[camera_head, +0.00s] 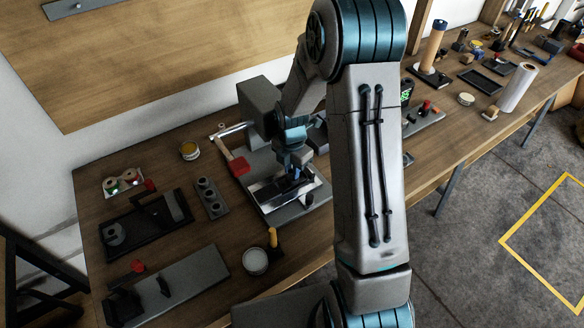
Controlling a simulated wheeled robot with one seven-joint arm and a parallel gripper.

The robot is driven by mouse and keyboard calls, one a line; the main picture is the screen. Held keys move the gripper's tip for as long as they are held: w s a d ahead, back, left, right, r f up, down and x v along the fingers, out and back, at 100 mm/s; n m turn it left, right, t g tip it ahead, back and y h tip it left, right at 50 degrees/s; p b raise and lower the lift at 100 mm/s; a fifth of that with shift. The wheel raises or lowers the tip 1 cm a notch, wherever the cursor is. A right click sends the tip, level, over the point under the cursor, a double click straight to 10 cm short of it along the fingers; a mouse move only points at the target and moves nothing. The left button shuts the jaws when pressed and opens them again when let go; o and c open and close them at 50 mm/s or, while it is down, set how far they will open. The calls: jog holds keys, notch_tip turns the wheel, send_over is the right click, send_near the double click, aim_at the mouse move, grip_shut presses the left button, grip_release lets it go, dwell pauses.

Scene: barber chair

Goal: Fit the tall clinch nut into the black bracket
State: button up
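My gripper (293,172) points down over a grey tray (268,211) near the middle of the workbench. The tray holds bright metal and dark pieces right beneath the fingers. The fingers are small and dark here, so I cannot tell whether they are open or shut, or whether they hold anything. I cannot pick out the tall clinch nut. Dark parts lie under the gripper, and a black tray (117,251) with black parts lies at the left; I cannot tell which part is the black bracket. My arm hides part of the bench to the right.
Left of the gripper are a red-and-wood tool (238,165), a grey block with round posts (211,198) and a long grey plate (182,282). Several tools and a paper roll (517,88) stand on the right.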

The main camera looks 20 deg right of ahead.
jog(key=o, duration=0.4)
jog(key=shift+c, duration=0.2)
notch_tip(320, 180, up, 11)
jog(key=s+r+m+t, duration=0.1)
jog(key=s+r+m, duration=0.5)
jog(key=s+m, duration=0.4)
jog(key=s+r+m+t, duration=0.2)
jog(key=s+r+m, duration=0.3)
jog(key=s+m, duration=0.6)
jog(key=shift+r+m+b, duration=0.35)
jog(key=shift+r+m, duration=0.05)
jog(key=shift+m, duration=1.4)
